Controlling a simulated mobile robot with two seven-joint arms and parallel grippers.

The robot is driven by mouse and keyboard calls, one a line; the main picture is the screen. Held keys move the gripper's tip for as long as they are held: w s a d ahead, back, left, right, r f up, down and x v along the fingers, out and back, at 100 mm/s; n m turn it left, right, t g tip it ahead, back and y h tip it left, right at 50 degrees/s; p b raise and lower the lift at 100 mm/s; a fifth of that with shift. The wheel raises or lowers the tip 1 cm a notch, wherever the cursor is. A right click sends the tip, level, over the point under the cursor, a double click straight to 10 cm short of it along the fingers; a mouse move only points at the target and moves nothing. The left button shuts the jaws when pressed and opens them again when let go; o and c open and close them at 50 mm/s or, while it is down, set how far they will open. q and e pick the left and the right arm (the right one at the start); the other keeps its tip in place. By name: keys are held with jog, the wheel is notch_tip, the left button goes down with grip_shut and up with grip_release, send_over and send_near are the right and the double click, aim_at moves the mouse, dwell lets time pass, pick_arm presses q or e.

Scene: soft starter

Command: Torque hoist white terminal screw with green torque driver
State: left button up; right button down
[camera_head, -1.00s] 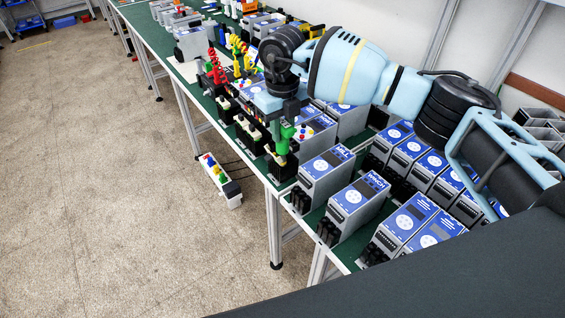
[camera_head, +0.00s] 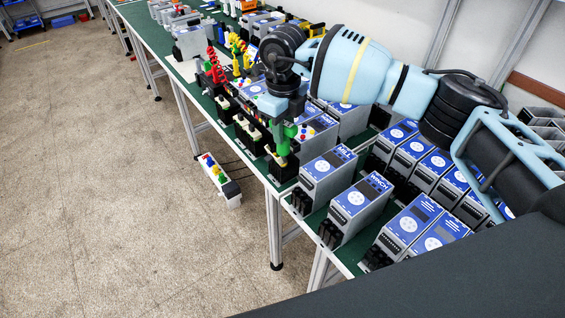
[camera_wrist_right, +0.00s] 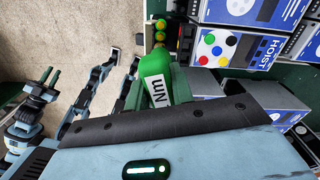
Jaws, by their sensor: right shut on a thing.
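My right gripper (camera_head: 285,118) is shut on the green torque driver (camera_head: 283,140), which points down at the terminal row near the table's front edge. In the right wrist view, the driver (camera_wrist_right: 154,74) shows its white "Nm" label between the green fingers. Its tip is hidden behind its handle. The hoist unit (camera_wrist_right: 264,46) stands just right of the driver, with round coloured buttons on a white panel. Green and yellow terminal parts (camera_wrist_right: 159,32) show beyond the driver; I cannot make out the white screw. My left gripper (camera_wrist_right: 46,76) appears at the left, its fingers apart and empty.
Several grey units with blue faces (camera_head: 352,198) stand close on the right of the green-topped table. The floor (camera_head: 110,190) is clear.

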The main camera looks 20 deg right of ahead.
jog(key=shift+r, duration=0.1)
jog(key=n, duration=0.3)
jog(key=shift+b, duration=0.4)
jog(key=shift+n, duration=0.7)
pick_arm(q)
jog(key=shift+s+f, duration=0.6)
jog(key=shift+f, duration=0.2)
jog(key=shift+s+f+g, duration=0.1)
jog(key=shift+g, duration=0.2)
pick_arm(e)
jog(key=shift+n+b, duration=0.4)
jog(key=shift+n, duration=1.9)
pick_arm(q)
jog(key=shift+s+f, duration=0.65)
jog(key=shift+f, duration=0.2)
